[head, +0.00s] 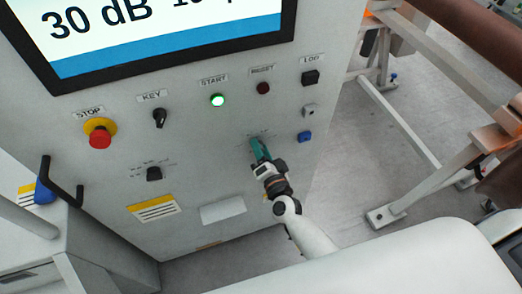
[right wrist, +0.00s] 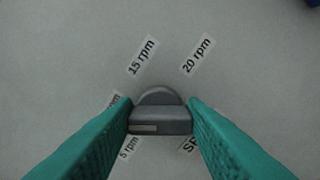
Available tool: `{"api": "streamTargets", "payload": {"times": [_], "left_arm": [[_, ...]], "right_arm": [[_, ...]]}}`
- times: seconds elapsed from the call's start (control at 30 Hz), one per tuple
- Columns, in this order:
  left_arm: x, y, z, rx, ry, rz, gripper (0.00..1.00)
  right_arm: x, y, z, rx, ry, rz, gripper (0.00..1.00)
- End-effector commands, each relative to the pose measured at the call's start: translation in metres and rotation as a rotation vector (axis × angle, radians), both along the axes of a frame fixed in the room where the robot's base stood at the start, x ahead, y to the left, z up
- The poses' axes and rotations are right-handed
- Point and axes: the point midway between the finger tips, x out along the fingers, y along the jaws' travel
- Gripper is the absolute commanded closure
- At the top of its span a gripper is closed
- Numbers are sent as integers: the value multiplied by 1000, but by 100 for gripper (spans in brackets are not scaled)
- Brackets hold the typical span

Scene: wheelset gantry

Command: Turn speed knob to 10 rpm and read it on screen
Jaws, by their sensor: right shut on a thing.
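The speed knob (right wrist: 160,118) is a dark grey knob with a rounded back and a raised bar carrying a pale strip at its left. My right gripper (right wrist: 160,106) has its teal fingers shut on the knob's two sides. Labels "15 rpm" (right wrist: 141,57) and "20 rpm" (right wrist: 196,55) lie above it, and "5 rpm" (right wrist: 128,148) at lower left. Another label at left is mostly hidden by a finger. In the head view the right gripper (head: 259,149) covers the knob. The screen (head: 160,45) shows "30 dB" and a second reading cut off by the frame's top. My left gripper is not in view.
The panel also holds a red stop button (head: 100,138), a key switch (head: 160,117), a lit green start button (head: 217,100), a dark red reset button (head: 263,88) and a black selector (head: 154,173). Gantry framing (head: 400,130) stands on the floor at right.

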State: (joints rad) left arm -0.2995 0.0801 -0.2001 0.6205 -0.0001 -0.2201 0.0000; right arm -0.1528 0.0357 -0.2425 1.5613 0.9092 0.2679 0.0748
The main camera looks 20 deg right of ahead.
Motion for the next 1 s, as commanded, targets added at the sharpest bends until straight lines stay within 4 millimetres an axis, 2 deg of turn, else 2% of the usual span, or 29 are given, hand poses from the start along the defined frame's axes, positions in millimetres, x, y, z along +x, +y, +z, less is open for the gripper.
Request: {"api": "streamTargets", "payload": {"times": [0.3, 0.7, 0.73, 0.8, 0.87, 1.0], "left_arm": [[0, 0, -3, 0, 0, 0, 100], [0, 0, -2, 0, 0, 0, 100], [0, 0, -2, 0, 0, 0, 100], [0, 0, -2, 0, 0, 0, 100], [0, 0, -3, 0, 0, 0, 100], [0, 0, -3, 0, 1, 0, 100]], "right_arm": [[0, -1, 0, 75, 3, -1, 85], [0, -1, 0, 79, 3, -1, 85], [0, -1, 0, 79, 3, -1, 60], [0, -1, 0, 79, 3, -1, 49], [0, -1, 0, 79, 3, -1, 40], [0, 0, 0, 79, 3, -1, 40]]}}
